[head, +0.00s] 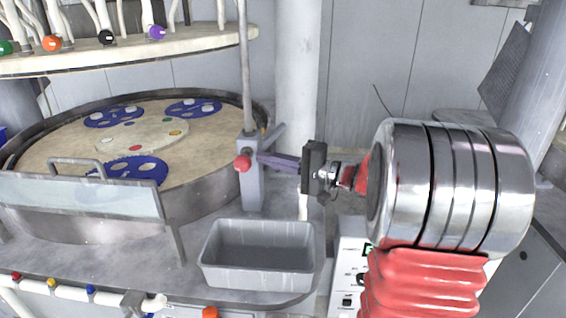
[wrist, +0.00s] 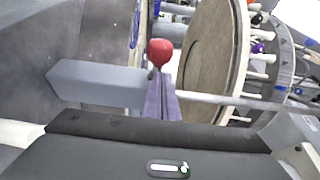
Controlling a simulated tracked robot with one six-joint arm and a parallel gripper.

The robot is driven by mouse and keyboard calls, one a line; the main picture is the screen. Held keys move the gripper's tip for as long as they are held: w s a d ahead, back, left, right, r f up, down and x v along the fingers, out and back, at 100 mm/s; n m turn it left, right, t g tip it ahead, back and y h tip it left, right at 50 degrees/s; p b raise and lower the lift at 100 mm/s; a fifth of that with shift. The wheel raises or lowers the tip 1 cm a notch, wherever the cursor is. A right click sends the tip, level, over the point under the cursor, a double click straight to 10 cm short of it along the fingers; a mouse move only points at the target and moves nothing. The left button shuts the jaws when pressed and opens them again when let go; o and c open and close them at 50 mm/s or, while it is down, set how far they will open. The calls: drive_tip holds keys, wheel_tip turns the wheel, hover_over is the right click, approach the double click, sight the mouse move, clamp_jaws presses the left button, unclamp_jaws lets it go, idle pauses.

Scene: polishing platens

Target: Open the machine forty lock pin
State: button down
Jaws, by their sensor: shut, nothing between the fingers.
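The lock pin's red ball knob (head: 243,163) sits on the front of a grey post (head: 250,190) beside the round polishing machine. In the wrist view the red knob (wrist: 159,50) stands just beyond my fingertips, with the grey post (wrist: 100,82) to its left. My gripper (head: 264,157) has purple fingers pointing left at the post. In the wrist view the fingers of my gripper (wrist: 160,82) are together and hold nothing. The tips are close to the knob; I cannot tell whether they touch it.
A grey empty bin (head: 257,257) stands on the ledge below the post. The lower platen (head: 60,165) carries blue carriers (head: 140,170). A white pillar (head: 297,90) stands behind.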

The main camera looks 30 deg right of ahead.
sight(242, 166)
drive_tip(key=shift+x, duration=0.8)
drive_tip(key=s+a, duration=0.2)
drive_tip(key=s, duration=0.2)
drive_tip(key=shift+s+a, duration=0.15)
drive_tip(key=shift+a, duration=0.25)
drive_tip(key=shift+s+a, duration=0.25)
drive_tip(key=shift+a+f, duration=0.1)
drive_tip(key=shift+s, duration=0.1)
